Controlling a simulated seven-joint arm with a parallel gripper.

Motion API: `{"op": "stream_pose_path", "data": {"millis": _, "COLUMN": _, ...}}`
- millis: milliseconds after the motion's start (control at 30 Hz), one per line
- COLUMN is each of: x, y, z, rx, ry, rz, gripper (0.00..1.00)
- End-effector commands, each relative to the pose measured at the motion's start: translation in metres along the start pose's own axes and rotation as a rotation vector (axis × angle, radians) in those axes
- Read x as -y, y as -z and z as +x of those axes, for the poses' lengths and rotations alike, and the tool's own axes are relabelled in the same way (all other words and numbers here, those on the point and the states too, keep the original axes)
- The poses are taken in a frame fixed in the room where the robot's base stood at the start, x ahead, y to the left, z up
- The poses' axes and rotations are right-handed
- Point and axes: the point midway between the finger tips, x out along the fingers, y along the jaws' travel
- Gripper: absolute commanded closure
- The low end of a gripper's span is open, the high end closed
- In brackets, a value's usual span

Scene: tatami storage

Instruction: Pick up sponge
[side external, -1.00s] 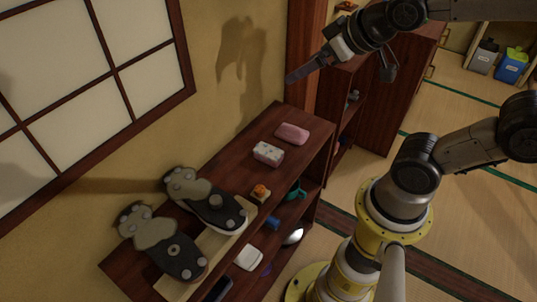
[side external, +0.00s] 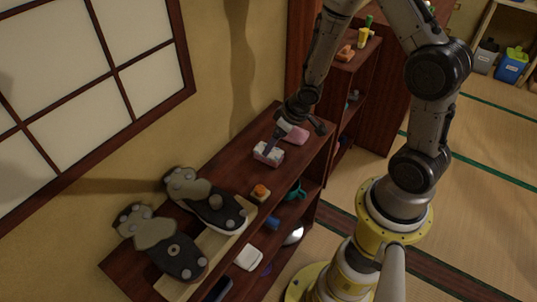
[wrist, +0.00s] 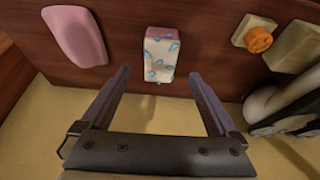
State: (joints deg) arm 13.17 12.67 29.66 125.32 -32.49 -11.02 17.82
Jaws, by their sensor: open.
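A small block (wrist: 160,58), white with blue spots and a pink face, lies on the brown shelf top; it looks like the sponge. It also shows in the side view (side external: 268,156). A plain pink bar (wrist: 75,35) lies to its left in the wrist view, and I cannot rule out that this is the sponge. My gripper (wrist: 158,76) is open and empty. Its fingertips stand on either side of the spotted block's near end, with a gap on both sides. In the side view my wrist is just above the block and partly hides the pink bar (side external: 297,137).
A pale block with an orange knob (wrist: 257,39) lies to the right. Sandals (side external: 207,200) stand on a light wooden board at the shelf's near end. The wall (side external: 215,110) runs close along the shelf. Lower shelves hold several small items.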

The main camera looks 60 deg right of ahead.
Motion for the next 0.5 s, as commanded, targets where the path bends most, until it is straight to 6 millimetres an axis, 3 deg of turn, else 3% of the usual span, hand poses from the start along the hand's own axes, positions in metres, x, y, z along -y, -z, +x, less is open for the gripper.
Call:
{"op": "stream_pose_path", "data": {"millis": 167, "x": 0.0, "y": 0.0, "z": 0.014, "rx": 0.001, "ry": -0.001, "rz": 0.0, "gripper": 0.05}}
{"op": "stream_pose_path", "data": {"millis": 500, "x": 0.001, "y": 0.0, "z": 0.061, "rx": 0.001, "ry": 0.0, "rz": -0.002, "gripper": 0.05}}
